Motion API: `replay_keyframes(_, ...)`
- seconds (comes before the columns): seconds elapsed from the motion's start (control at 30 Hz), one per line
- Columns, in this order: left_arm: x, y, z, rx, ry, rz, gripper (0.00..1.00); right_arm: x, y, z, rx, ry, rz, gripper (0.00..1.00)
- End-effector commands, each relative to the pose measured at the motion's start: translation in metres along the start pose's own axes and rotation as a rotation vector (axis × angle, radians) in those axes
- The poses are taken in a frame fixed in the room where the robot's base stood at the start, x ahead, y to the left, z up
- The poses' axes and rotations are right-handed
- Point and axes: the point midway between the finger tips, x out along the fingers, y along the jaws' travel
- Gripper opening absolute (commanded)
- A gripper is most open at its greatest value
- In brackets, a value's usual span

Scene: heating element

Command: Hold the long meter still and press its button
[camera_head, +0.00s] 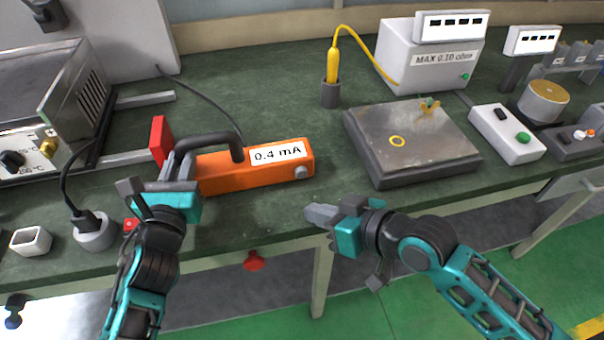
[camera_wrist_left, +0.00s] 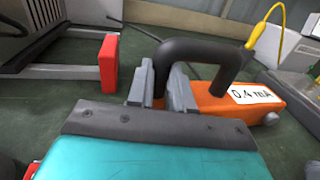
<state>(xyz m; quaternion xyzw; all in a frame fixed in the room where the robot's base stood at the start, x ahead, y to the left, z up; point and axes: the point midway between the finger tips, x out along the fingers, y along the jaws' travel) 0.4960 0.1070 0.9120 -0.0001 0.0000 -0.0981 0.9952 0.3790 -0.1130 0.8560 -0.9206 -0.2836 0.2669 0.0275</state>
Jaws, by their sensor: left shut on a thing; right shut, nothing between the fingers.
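The long meter (camera_head: 235,178) is an orange bar with a black handle and a label reading 0.4 mA. It lies on the green bench near the front edge. A round grey button (camera_head: 301,172) sits at its right end. My left gripper (camera_head: 178,168) is shut on the meter's black handle (camera_head: 212,138) at its left end. The wrist view shows the left fingers (camera_wrist_left: 160,92) around the handle's left leg (camera_wrist_left: 162,68). My right gripper (camera_head: 318,213) is shut and empty, in front of the bench edge, below and right of the button, apart from the meter.
A red block (camera_head: 159,140) stands just left of the meter. A dark metal plate (camera_head: 405,150) lies to the right. A yellow probe (camera_head: 332,68) stands behind in a holder. A white box with two buttons (camera_head: 507,133) is further right. The bench between meter and plate is clear.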

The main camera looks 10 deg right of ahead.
Motion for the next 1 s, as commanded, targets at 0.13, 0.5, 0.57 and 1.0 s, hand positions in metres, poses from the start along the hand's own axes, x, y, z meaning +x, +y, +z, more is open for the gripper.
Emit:
replay_keyframes(0.13, 0.0, 0.0, 0.0, 0.0, 0.0, 0.0, 0.0, 0.0, 0.0, 0.0, 0.0, 0.0, 0.0, 0.0)
replay_keyframes(0.5, 0.0, 0.0, 0.0, 0.0, 0.0, 0.0, 0.5, 0.0, 0.0, 0.0, 0.0, 0.0, 0.0, 0.0)
replay_keyframes(0.57, 0.0, 0.0, 0.0, 0.0, 0.0, 0.0, 0.5, 0.0, 0.0, 0.0, 0.0, 0.0, 0.0, 0.0)
replay_keyframes(1.0, -0.037, 0.0, -0.002, 0.0, 0.003, 0.0, 0.5, 0.0, 0.0, 0.0, 0.0, 0.0, 0.0, 0.0)
